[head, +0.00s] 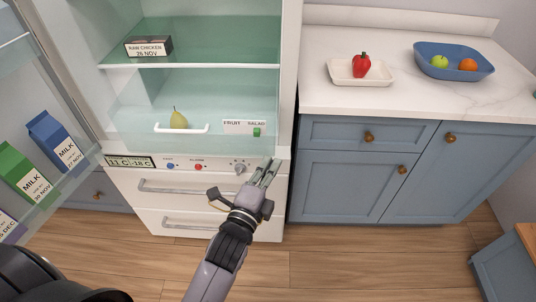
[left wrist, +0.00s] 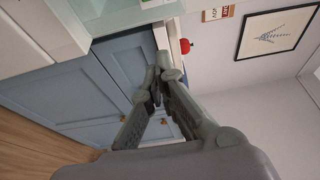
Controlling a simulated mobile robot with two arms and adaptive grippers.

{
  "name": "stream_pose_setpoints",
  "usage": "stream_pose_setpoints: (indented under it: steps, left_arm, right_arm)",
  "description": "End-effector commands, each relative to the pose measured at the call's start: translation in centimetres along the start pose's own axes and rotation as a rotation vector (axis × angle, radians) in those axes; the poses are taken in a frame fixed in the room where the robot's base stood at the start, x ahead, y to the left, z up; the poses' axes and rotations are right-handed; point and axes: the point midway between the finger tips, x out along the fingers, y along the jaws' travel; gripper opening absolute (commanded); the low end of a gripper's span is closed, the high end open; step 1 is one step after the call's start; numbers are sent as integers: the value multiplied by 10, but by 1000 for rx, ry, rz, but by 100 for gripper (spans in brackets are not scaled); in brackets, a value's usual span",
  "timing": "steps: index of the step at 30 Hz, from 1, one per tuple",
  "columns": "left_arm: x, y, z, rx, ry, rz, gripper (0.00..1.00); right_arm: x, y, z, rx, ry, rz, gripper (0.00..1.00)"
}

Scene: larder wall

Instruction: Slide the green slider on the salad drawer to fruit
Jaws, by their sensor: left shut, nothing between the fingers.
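The salad drawer (head: 130,137) is the clear bin at the bottom of the open fridge, with a pear (head: 179,118) showing in it. On its front right is a label strip reading FRUIT and SALAD (head: 243,125). The small green slider (head: 257,132) sits at the right end, under the word SALAD. My left gripper (head: 268,172) is shut and empty, in front of the fridge's right edge, below and a little right of the slider, apart from it in the picture. In the left wrist view its closed fingers (left wrist: 160,62) point up past the counter. My right gripper is not seen.
The open fridge door with milk cartons (head: 57,143) stands at the left. A control strip with a knob (head: 239,168) lies below the drawer, above the freezer drawers (head: 190,186). A counter with a white tray (head: 344,77) and blue bowl (head: 430,68) is at the right.

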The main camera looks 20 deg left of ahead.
Motion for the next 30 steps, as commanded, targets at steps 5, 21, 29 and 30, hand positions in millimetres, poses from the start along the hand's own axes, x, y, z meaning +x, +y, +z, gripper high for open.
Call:
stream_pose_setpoints:
  steps: [5,21,29,30]
  left_arm:
    - [34,2,0,1,0,-6,0]
    - [79,1,32,2,0,0,0]
    - [77,0,38,0,0,0,0]
    - [77,0,38,0,0,0,0]
  right_arm:
    - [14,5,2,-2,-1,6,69]
    - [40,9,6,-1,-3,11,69]
    - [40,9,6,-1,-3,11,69]
    - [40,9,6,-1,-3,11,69]
